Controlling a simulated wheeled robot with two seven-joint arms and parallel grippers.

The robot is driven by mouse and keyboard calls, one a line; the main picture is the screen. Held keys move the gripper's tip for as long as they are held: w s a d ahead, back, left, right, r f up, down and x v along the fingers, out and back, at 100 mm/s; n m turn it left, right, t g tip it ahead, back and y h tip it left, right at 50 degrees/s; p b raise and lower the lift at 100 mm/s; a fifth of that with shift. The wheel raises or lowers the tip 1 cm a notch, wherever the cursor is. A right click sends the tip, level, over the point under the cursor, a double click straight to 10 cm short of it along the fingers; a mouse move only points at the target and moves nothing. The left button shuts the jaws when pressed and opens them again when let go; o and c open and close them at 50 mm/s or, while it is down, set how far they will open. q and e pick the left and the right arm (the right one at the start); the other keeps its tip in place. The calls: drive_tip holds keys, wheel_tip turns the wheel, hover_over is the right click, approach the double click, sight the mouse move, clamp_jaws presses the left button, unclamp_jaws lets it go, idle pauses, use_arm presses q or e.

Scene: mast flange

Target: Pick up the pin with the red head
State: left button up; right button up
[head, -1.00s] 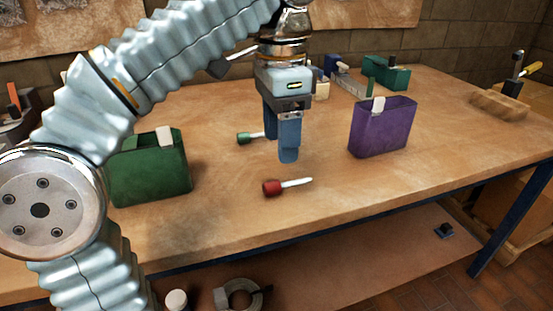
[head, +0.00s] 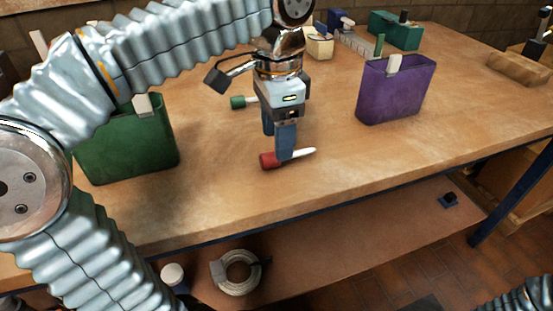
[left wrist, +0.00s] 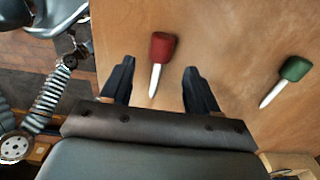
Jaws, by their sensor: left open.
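The pin with the red head (head: 269,160) lies on the workbench near its front edge, its pale shank pointing right in the head view. My left gripper (head: 277,142) points down just over it, and its near finger hides part of the pin. In the left wrist view the red-headed pin (left wrist: 162,47) shows with its shank between the two fingertips of my open, empty left gripper (left wrist: 157,75). The fingers are apart from the shank on both sides. The pin with the green head (head: 238,102) lies behind the gripper; it also shows in the left wrist view (left wrist: 294,69).
A green bin (head: 130,145) stands left of the gripper and a purple bin (head: 396,92) right of it. A teal bin (head: 396,32) and a wooden block (head: 520,68) are farther back. A ring-shaped coil (head: 238,272) lies on the lower shelf. The bench right of the pin is clear.

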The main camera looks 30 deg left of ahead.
use_arm(q)
wheel_tip(320, 180, down, 3)
drive_tip(key=shift+f, duration=0.2)
clamp_jaws()
drive_tip(key=shift+r, duration=0.15)
drive_tip(key=shift+r, duration=0.3)
drive_tip(key=r, duration=0.3)
drive_tip(key=shift+d, duration=0.2)
drive_tip(key=s+d+r+p, duration=0.2)
drive_tip(key=d+r, duration=0.7)
drive_tip(key=d, duration=0.4)
drive_tip(key=shift+s+d+p, duration=0.15)
drive_tip(key=shift+s+p, duration=0.15)
drive_tip(key=shift+p, duration=0.1)
